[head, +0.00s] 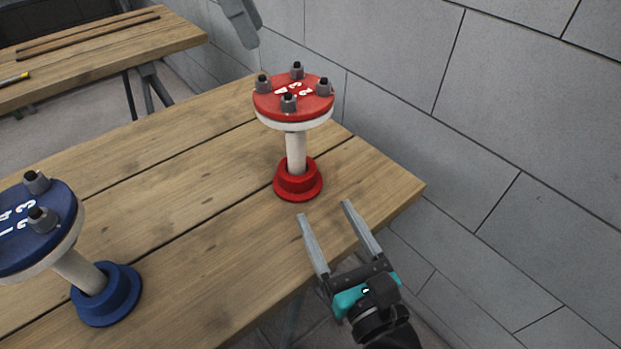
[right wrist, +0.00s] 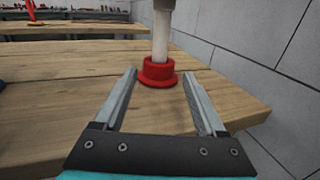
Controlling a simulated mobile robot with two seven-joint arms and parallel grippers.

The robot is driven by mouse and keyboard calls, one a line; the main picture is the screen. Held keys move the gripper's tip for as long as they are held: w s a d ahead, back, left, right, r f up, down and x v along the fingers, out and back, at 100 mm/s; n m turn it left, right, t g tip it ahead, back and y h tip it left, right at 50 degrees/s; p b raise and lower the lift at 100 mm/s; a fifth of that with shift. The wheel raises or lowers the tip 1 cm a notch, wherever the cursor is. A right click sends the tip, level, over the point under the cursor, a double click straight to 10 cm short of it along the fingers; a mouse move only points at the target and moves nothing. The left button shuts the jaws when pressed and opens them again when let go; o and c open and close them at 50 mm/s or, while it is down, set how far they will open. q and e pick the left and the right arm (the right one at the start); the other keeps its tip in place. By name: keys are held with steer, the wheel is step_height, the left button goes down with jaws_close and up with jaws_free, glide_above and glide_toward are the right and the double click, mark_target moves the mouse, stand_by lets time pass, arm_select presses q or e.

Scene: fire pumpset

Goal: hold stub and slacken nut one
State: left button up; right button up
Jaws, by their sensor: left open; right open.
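The red stub stands upright on the wooden table: a red flange disc (head: 312,108) on top, a white pipe (head: 296,152) and a red base collar (head: 297,184). Several grey nuts (head: 288,102) sit on the disc beside white numerals, which are hard to read. My right gripper (head: 323,209) is open and empty, in front of the collar and apart from it. In the right wrist view the collar (right wrist: 158,74) and pipe (right wrist: 161,38) show beyond the open fingers; the disc is out of view.
A blue stub (head: 38,228) with a blue collar (head: 106,295) stands at the left, cut by the frame edge. A second table (head: 100,50) is behind at upper left. A grey block wall (head: 500,120) lies close along the table's right side. The table between the stubs is clear.

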mark_target(299, 165)
steer(key=x, duration=1.4)
steer(key=shift+w, duration=0.15)
jaws_close()
stand_by(0.4)
steer(key=shift+f, duration=0.1)
stand_by(1.1)
